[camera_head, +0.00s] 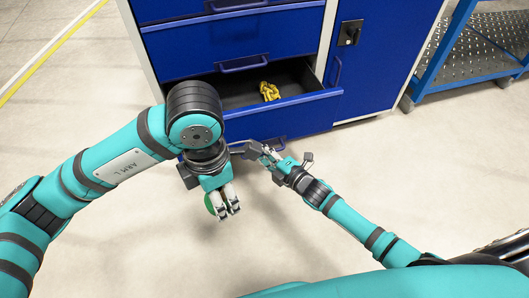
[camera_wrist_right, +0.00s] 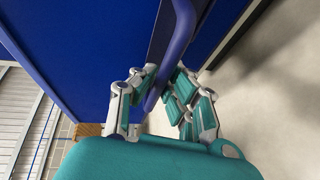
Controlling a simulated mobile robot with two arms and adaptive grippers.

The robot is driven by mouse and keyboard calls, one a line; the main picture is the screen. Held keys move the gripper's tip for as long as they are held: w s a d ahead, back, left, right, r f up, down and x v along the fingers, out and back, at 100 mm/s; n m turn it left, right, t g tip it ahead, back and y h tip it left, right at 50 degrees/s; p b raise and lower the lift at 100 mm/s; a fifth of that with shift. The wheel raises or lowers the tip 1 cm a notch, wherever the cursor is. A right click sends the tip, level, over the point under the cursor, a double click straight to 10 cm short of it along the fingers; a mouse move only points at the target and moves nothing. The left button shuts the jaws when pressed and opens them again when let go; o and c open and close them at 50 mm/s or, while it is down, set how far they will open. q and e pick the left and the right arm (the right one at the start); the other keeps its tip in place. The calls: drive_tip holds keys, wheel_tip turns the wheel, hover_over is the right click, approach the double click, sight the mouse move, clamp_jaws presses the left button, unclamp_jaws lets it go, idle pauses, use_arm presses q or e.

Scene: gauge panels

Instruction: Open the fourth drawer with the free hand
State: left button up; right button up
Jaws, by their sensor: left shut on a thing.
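The blue drawer cabinet (camera_head: 230,38) stands at the top of the head view. A lower drawer (camera_head: 310,112) is pulled out, with a yellow object (camera_head: 269,91) inside. My left gripper (camera_head: 230,212) is shut on a green round thing (camera_head: 211,204), mostly hidden behind the fingers, in front of the cabinet. My right gripper (camera_head: 266,154) is at the cabinet's lower front, just below the open drawer's front. In the right wrist view, a blue bar handle (camera_wrist_right: 181,35) runs between the right fingers (camera_wrist_right: 165,72); whether they press on it cannot be told.
A blue cabinet door with a black latch (camera_head: 349,33) is right of the drawers. A blue rack with a perforated metal shelf (camera_head: 490,45) stands at the upper right. The pale floor (camera_head: 400,170) in front is clear. A yellow line (camera_head: 50,50) marks the floor at left.

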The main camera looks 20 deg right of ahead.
clamp_jaws()
